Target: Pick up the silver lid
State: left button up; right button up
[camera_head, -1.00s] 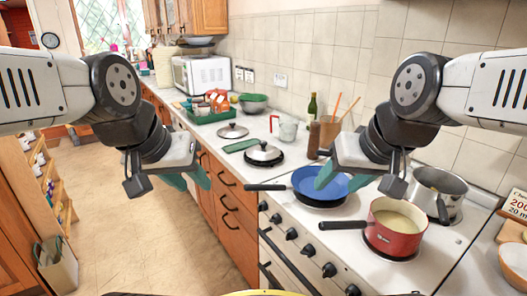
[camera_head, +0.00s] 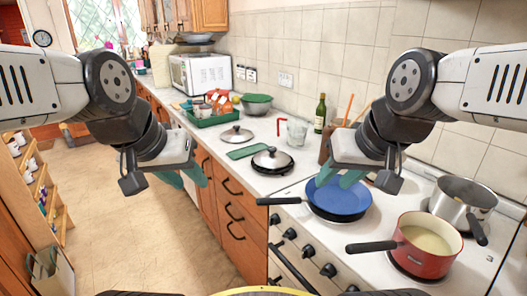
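Two silver lids with dark knobs show in the head view. The nearer silver lid (camera_head: 272,159) sits on a dark round pan or base on the counter, beside the stove's left edge. The farther silver lid (camera_head: 236,133) lies on the counter behind it. My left gripper (camera_head: 184,178) is open and empty, left of both lids, in front of the cabinet fronts. My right gripper (camera_head: 338,179) is open and empty, right of the nearer lid, and overlaps the blue pan in the picture. Neither gripper visibly touches a lid.
A blue pan (camera_head: 338,200) on the stove points its handle left, below the nearer lid. A red pot (camera_head: 428,246) and a steel pot (camera_head: 463,199) stand further right. A green board (camera_head: 247,152) lies between the lids. A glass jug (camera_head: 296,132) and bottle (camera_head: 320,112) stand behind.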

aim_at(272, 159)
jog(key=i+j+z, duration=0.45)
jog(key=j, duration=0.2)
jog(key=i+j+z, duration=0.25)
jog(key=j+z, duration=0.15)
jog(key=z, duration=0.35)
